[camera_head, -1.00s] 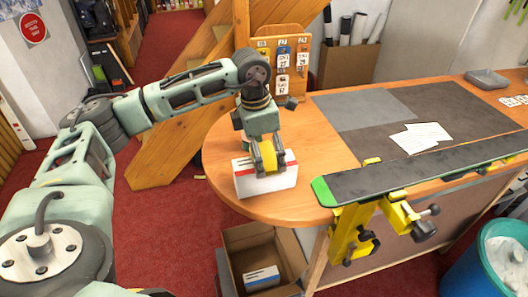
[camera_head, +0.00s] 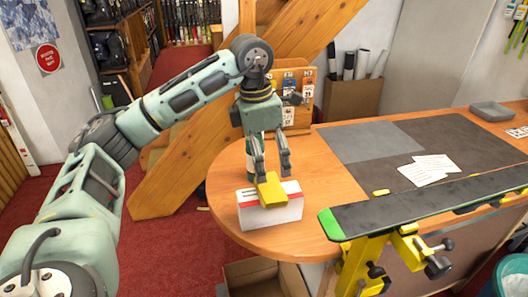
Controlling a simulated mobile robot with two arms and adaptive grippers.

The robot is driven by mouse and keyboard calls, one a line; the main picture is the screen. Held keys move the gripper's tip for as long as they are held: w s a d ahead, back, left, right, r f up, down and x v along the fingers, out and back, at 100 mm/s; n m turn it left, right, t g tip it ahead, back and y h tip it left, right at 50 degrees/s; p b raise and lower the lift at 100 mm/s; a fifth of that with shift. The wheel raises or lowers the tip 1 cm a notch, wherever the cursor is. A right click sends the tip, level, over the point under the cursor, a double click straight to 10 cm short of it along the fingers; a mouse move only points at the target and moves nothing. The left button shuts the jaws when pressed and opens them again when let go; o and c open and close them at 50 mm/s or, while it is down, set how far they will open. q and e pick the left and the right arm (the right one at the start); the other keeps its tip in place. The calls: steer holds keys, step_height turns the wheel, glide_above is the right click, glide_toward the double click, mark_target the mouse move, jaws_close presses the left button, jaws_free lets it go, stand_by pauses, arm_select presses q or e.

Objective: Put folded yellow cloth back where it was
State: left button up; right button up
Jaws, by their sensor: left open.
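The folded yellow cloth (camera_head: 271,191) lies on top of a white box with a red band (camera_head: 270,214), draped a little over its front face. The box stands near the rounded left end of the wooden bench (camera_head: 325,178). My left gripper (camera_head: 271,172) points down just above the cloth, its two fingers apart with nothing between them. My right gripper is out of the picture.
A ski (camera_head: 430,204) is clamped in yellow vises along the front edge. Paper sheets (camera_head: 430,168) lie on the dark mat. An open cardboard box (camera_head: 252,277) sits below.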

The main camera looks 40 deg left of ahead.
arm_select(q)
steer(key=r, duration=0.3)
steer(key=shift+s+a+r, duration=0.15)
steer(key=shift+s+r, duration=0.05)
steer(key=shift+r, duration=0.15)
